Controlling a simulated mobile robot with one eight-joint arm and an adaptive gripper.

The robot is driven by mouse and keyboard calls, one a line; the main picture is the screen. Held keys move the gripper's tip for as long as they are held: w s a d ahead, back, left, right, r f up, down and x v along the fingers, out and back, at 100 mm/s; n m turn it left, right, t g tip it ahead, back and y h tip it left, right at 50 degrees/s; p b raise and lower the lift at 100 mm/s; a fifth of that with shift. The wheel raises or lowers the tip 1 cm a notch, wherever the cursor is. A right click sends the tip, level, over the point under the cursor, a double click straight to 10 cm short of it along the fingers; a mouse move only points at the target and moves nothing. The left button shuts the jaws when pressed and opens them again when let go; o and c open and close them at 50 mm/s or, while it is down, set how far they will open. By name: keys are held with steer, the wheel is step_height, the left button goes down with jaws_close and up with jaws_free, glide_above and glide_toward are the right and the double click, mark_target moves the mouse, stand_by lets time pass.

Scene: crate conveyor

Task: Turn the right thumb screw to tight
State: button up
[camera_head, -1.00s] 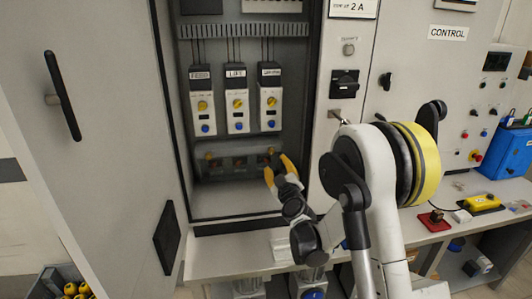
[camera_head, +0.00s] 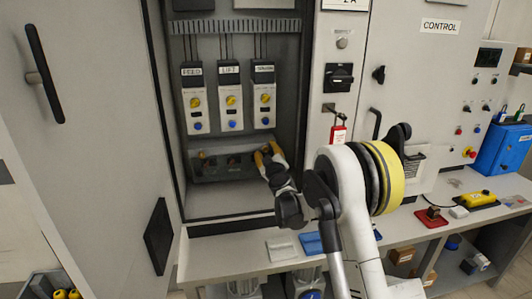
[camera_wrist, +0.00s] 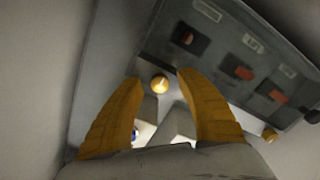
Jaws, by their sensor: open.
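The right thumb screw (camera_wrist: 160,84) is a small round yellow knob at one end of a dark terminal panel (camera_wrist: 222,45). My gripper (camera_wrist: 155,76) is open, its two yellow fingers on either side of the screw with gaps visible. I cannot tell how deep the tips reach. The left thumb screw (camera_wrist: 269,135) shows at the panel's other end. In the head view my gripper (camera_head: 267,150) is at the right end of the panel (camera_head: 220,170) in the cabinet bottom, and its fingers mostly hide the right screw.
Three modules with yellow and blue knobs, feed (camera_head: 194,100), lift (camera_head: 231,100) and a third (camera_head: 264,100), hang above the panel. The open cabinet door (camera_head: 90,130) stands at left. A red tag (camera_head: 338,134) hangs at right. A bench (camera_head: 245,262) runs below.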

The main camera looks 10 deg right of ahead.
jaws_close()
